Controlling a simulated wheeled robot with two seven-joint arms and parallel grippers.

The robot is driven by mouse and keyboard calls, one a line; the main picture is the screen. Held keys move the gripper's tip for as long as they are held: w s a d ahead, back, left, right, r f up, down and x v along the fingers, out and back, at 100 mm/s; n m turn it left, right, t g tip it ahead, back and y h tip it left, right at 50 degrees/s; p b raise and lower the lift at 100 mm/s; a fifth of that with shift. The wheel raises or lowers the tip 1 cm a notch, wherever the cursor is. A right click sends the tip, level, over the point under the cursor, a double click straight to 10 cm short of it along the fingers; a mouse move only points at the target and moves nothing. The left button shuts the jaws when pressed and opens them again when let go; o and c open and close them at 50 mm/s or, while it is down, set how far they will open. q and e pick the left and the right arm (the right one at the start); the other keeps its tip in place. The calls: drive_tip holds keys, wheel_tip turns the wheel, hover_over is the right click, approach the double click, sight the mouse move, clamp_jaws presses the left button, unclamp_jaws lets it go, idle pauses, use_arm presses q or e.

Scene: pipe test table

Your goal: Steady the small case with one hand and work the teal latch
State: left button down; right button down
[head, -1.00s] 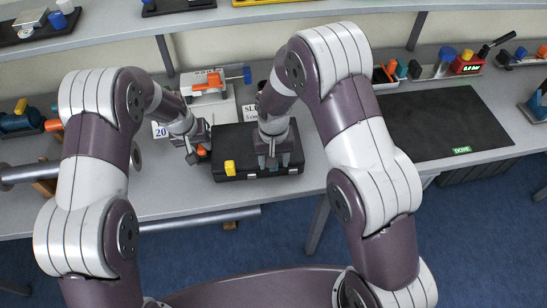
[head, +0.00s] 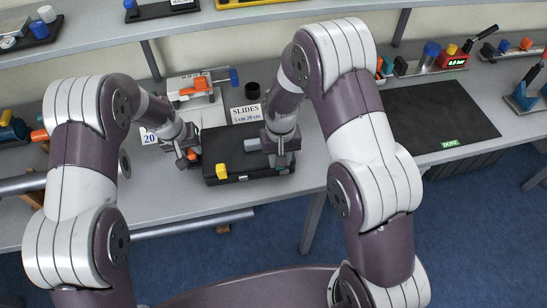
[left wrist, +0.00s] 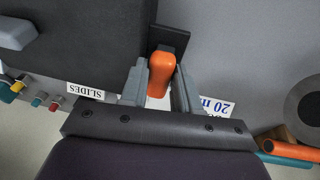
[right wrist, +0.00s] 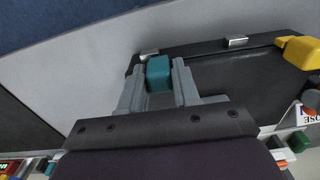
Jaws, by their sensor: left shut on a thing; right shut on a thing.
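The small black case (head: 236,141) lies on the table with its lid down. The teal latch (right wrist: 158,72) is at the case's edge, between the fingers of my right gripper (right wrist: 158,88) in the right wrist view; the head view hides it. My right gripper is shut on the latch. My left gripper (left wrist: 160,88) is shut on an orange handle (left wrist: 161,72) beside a dark bracket at the case's left side. A yellow latch (head: 221,171) sits on the case's front left; it also shows in the right wrist view (right wrist: 300,50).
A grey handle (head: 252,145) is on the lid. A SLIDES sign (head: 247,113) and a fixture with an orange block (head: 194,88) stand behind the case. A dark mat (head: 440,120) lies at the right. A shelf runs above the back.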

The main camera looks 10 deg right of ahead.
use_arm(q)
drive_tip(key=shift+a, duration=0.2)
use_arm(e)
drive_tip(key=shift+d, duration=0.1)
drive_tip(key=c, duration=0.9)
unclamp_jaws()
wheel_tip(320, 180, up, 12)
use_arm(q)
drive_tip(key=c, duration=0.8)
unclamp_jaws()
drive_tip(key=shift+d, duration=0.1)
drive_tip(key=shift+o, duration=0.2)
